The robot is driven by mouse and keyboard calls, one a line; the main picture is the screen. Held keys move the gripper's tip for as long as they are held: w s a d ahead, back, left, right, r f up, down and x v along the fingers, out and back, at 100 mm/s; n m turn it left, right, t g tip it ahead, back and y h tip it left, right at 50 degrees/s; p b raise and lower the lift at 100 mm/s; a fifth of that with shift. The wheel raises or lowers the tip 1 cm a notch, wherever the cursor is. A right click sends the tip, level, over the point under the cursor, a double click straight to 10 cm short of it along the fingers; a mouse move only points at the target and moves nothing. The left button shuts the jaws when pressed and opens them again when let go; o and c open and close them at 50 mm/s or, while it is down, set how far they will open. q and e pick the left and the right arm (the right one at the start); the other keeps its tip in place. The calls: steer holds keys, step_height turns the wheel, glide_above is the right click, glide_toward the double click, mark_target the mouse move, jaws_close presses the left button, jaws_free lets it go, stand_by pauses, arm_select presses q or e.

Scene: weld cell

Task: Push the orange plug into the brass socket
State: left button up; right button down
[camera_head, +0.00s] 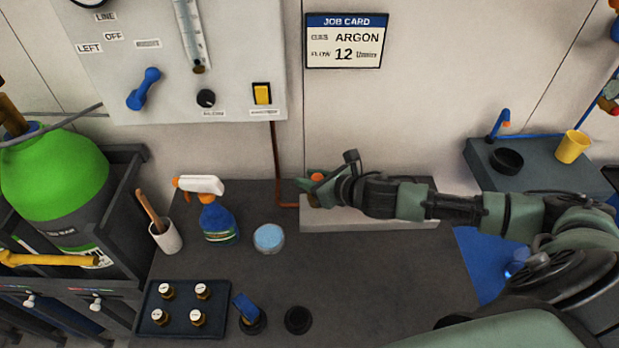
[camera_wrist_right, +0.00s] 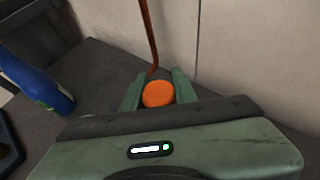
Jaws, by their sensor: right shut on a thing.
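My right gripper (camera_head: 312,188) reaches in from the right to the back wall, at the left end of a pale grey block. It is shut on the orange plug (camera_head: 317,177), of which only a small part shows between the green fingers. In the right wrist view the plug (camera_wrist_right: 158,94) shows as a round orange face between the two fingers (camera_wrist_right: 157,92). I cannot make out the brass socket clearly; the gripper covers the area where the copper pipe ends, so I cannot tell whether plug and socket touch. My left gripper is not in view.
A copper pipe (camera_head: 275,165) runs down the wall to the pale block (camera_head: 370,222). A spray bottle (camera_head: 217,220), a blue-topped tin (camera_head: 268,238) and a brush cup (camera_head: 166,237) stand left. A tray (camera_head: 182,329) holds several brass fittings.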

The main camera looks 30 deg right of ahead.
steer(key=shift+f+b, duration=0.35)
steer(key=shift+f, duration=0.25)
steer(key=c, duration=1.4)
jaws_free()
steer(key=shift+s, duration=0.1)
steer(key=shift+p+v, duration=0.55)
steer(key=shift+v, duration=0.45)
steer(key=shift+p+v, duration=0.45)
steer(key=shift+v, duration=1.2)
steer(key=v, duration=0.5)
steer(key=shift+s+d+r+p, duration=0.1)
steer(key=shift+s+r+p, duration=0.15)
steer(key=shift+p, duration=0.1)
